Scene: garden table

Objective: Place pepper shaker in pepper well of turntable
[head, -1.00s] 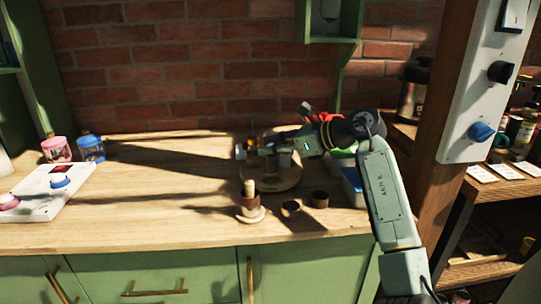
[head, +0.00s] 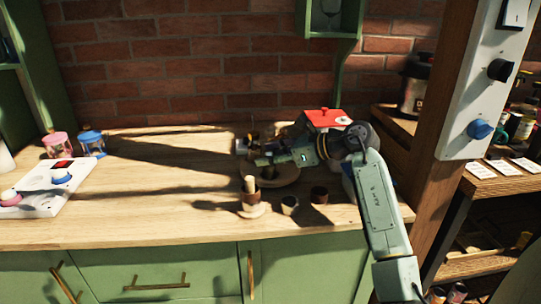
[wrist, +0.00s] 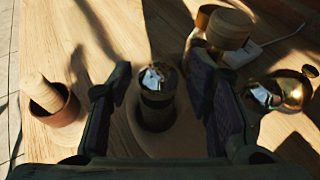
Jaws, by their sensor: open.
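The turntable (head: 288,179) is a round wooden disc on the counter, partly hidden by my gripper (head: 262,159) in the head view. In the wrist view my gripper (wrist: 165,95) is open, with one dark finger on each side of a dark shaker with a shiny metal top (wrist: 156,80). This shaker looks like the pepper shaker and stands upright on the turntable (wrist: 185,142), with a gap to each finger. A dark round patch surrounds its base; I cannot tell whether it is the well or shadow.
A brass, shiny-topped object (wrist: 290,90) is right of my fingers. The left middle of the counter is clear.

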